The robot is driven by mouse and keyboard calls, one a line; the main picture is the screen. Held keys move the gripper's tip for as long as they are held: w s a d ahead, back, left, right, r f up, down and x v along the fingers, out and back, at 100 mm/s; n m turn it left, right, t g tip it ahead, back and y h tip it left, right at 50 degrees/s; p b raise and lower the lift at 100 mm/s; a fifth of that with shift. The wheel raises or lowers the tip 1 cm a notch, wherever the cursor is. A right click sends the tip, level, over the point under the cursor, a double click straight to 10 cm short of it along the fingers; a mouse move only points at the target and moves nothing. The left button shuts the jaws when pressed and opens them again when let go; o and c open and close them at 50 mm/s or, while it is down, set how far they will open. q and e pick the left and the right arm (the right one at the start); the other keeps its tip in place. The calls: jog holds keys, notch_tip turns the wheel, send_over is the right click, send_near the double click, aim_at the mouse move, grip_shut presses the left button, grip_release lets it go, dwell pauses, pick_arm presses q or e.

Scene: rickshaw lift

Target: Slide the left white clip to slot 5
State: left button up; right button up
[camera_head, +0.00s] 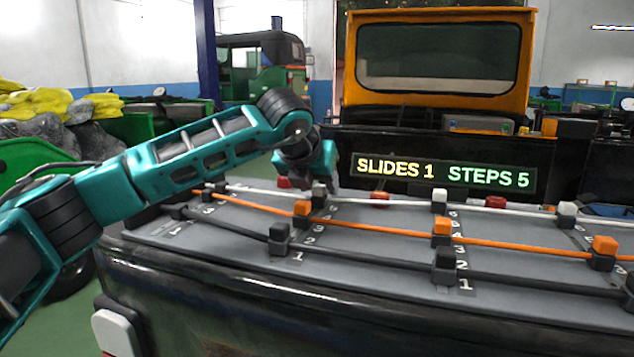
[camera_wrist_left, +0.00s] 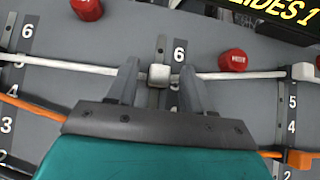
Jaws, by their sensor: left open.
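The left white clip (camera_wrist_left: 159,74) sits on the white cable in the left wrist view, below a printed 6. A 5 beside it is partly hidden by a finger. My left gripper (camera_wrist_left: 160,68) is open, with one finger on each side of the clip. I cannot tell whether the fingers touch it. In the head view the left gripper (camera_head: 317,183) reaches down to the back of the grey panel (camera_head: 370,262), at the clip's place. Other white clips (camera_head: 439,200) show further right on the same cable. My right gripper is not in view.
Orange clips (camera_head: 442,232) and dark clips (camera_head: 445,262) stand on the nearer cables. Red knobs (camera_wrist_left: 232,60) lie just behind the white cable. A lit sign (camera_head: 445,173) reading "SLIDES 1 STEPS 5" stands behind the panel. An orange-framed cab (camera_head: 436,57) rises beyond.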

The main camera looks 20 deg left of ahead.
pick_arm(q)
jog(key=v, duration=1.3)
jog(key=shift+f, duration=0.1)
